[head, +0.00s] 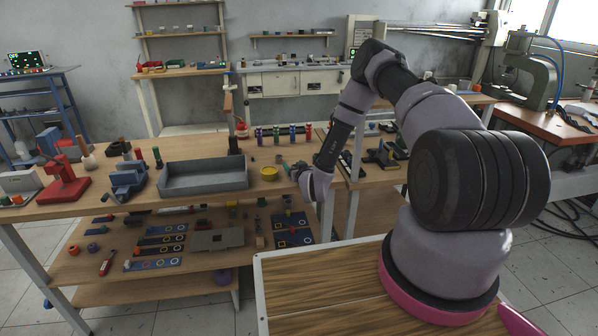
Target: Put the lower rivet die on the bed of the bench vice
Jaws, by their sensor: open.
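A blue bench vice (124,181) stands on the wooden workbench (215,203), left of the grey tray. Its bed is too small to make out clearly. My arm reaches over the right end of the bench, and my gripper (290,170) is low there, small and partly hidden by my own wrist. It is open, and I see nothing held in it. A small dark piece (279,158) stands just beyond my gripper; I cannot tell whether it is the lower rivet die. No other piece can be surely named as the die.
A red press (65,180) stands left of the vice. Several coloured bottles (292,133) line the back. The bench's front strip is mostly clear.

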